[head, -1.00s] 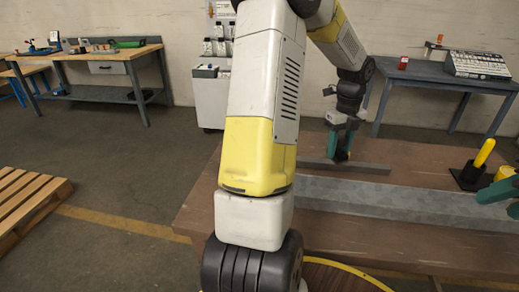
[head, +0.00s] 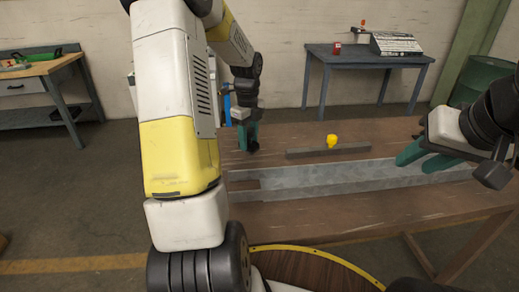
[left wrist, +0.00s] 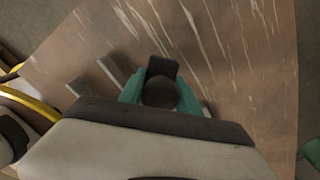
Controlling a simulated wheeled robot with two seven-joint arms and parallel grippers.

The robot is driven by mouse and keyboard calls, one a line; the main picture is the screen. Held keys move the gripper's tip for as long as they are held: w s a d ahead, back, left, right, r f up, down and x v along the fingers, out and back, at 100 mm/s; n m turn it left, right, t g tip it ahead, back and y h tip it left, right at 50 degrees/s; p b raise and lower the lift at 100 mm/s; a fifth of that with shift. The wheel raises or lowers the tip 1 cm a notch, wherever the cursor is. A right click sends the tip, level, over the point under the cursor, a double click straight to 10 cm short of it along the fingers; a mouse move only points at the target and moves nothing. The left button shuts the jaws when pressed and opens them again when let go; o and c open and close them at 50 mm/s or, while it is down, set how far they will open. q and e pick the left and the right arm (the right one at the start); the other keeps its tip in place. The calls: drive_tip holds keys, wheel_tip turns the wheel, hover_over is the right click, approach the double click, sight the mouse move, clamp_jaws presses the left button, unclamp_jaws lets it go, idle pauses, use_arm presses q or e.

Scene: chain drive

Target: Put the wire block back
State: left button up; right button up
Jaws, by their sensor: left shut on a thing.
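My left gripper (head: 248,137) is over the far left part of the brown table (head: 420,205). Its green fingers are shut on a small dark piece, which I take for the wire block (left wrist: 162,68). In the left wrist view the piece is dark and blocky, between the green fingers, with bare tabletop around it. Shadow and the fingers hide its details, and I cannot tell whether it touches the table. My right gripper (head: 425,158) is at the right, above the grey channel, with its green fingers apart and nothing seen between them.
A long grey channel (head: 350,177) lies across the table. A dark flat bar (head: 310,153) lies behind it, with a yellow knob-like thing (head: 331,142) beside it. A round wooden disc with a yellow rim (head: 300,248) is at the near edge. The far tabletop is mostly clear.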

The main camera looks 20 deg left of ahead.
use_arm(q)
drive_tip(key=shift+f, duration=3.45)
drive_tip(key=shift+f, duration=0.15)
drive_tip(key=o, duration=1.3)
